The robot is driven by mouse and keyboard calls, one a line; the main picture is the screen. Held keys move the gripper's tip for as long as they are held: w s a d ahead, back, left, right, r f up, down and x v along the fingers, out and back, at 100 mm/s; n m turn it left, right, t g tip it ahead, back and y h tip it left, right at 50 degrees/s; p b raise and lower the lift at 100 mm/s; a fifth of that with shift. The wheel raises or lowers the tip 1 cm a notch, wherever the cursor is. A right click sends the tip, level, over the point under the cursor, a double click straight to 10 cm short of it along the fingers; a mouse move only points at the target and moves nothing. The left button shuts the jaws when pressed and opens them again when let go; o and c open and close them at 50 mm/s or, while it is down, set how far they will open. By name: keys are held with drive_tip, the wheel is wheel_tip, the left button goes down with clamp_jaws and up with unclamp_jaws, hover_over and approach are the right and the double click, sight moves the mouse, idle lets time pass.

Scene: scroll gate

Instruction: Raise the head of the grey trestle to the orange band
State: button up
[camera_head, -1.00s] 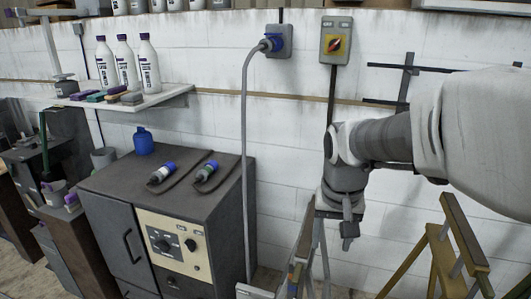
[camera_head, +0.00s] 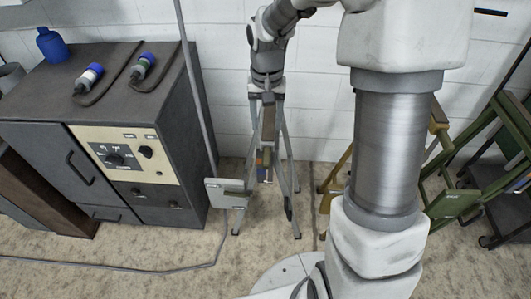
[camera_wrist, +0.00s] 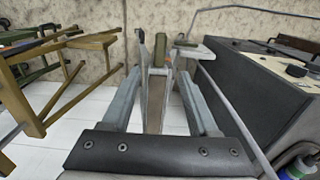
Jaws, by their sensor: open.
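The grey trestle (camera_head: 287,150) stands on the floor against the white wall, with splayed grey legs and a narrow brown-topped head (camera_head: 268,122). Small coloured marks, orange among them, show below the head; I cannot clearly tell the orange band. My gripper (camera_head: 266,97) hangs pointing down at the far end of the head; I cannot tell whether it touches. In the wrist view my gripper (camera_wrist: 160,76) is open, its two grey fingers apart, with the trestle's head (camera_wrist: 183,108) seen between them.
A dark cabinet (camera_head: 95,130) with a cream control panel stands left of the trestle. A grey plate (camera_head: 226,194) sits low beside the legs, with a cable on the floor. A yellow-brown trestle (camera_head: 335,180) and a green one (camera_head: 470,160) stand to the right.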

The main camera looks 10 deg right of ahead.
sight(266, 156)
wheel_tip(266, 156, down, 13)
drive_tip(key=shift+f+b, duration=0.1)
drive_tip(key=shift+b, duration=1.15)
clamp_jaws()
idle(0.4)
